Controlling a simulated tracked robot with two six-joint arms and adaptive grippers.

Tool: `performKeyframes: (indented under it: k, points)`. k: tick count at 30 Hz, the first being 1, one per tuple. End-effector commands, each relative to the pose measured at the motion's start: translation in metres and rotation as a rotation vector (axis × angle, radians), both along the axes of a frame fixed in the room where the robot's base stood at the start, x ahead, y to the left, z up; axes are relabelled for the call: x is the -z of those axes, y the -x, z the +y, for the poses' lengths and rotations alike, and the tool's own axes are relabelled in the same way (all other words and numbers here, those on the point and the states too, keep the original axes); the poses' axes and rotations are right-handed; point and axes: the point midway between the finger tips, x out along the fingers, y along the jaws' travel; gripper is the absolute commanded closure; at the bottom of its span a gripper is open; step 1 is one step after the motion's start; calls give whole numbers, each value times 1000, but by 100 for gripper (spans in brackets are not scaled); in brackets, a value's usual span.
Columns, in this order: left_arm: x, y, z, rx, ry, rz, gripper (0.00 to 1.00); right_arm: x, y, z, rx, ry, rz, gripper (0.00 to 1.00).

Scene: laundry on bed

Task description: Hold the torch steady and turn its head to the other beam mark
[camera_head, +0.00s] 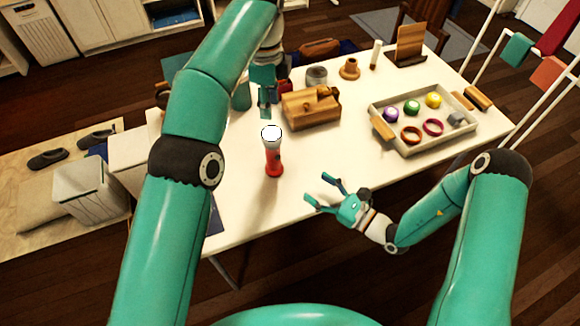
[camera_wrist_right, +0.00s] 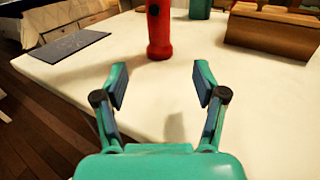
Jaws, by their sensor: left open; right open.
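The torch (camera_head: 273,160) stands upright on the white table, with a red body and a pale head on top. Its red lower body (camera_wrist_right: 158,30) also shows in the right wrist view, ahead of the fingers; its head is out of that view. My left gripper (camera_head: 265,108) is open, pointing down just behind and above the torch head, apart from it as far as I can tell. My right gripper (camera_head: 322,192) is open and empty, to the right and front of the torch, with its fingers towards it. The beam marks are too small to make out.
A wooden box (camera_head: 311,110) stands right of the torch. A tray (camera_head: 425,140) with coloured balls and rings lies further right. A grey tin (camera_head: 316,76) and a wooden stand (camera_head: 408,48) are at the back. A dark flat item (camera_wrist_right: 68,46) lies left. The table front is clear.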

Motion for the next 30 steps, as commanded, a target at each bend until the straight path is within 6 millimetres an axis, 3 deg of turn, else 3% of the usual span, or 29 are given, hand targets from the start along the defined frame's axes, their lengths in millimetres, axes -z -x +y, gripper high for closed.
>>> performKeyframes:
  k: [18,30]
  points:
    - [0,0,-1,1,0,0,58,0,-78,86,-7,2,-2,29]
    - [0,0,-1,2,0,0,58,0,-104,112,-2,0,1,29]
